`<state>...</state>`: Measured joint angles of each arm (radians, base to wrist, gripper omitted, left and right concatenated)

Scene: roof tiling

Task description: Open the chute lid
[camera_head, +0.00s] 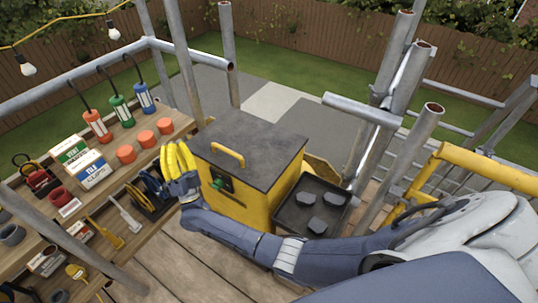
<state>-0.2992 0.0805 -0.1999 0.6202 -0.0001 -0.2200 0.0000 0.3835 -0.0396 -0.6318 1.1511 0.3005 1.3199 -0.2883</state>
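The chute is a yellow box (240,203) in the middle of the view. Its dark grey flat lid (255,138) lies closed on top, with a yellow bar handle (228,153) near the left edge. A dark plate with a green part (217,184) is on the box's left face. My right arm crosses from the right in front of the box. My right gripper (178,160), with yellow curved fingers, is just left of the box, apart from the handle. The finger gap cannot be made out. My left gripper is not in view.
A black tray (283,218) with grey pieces sits right of the box. Wooden shelves (110,165) at left hold lanterns, orange pots, boxes and tools. Metal scaffold poles (412,135) stand at right, and a pole (229,55) rises behind the box.

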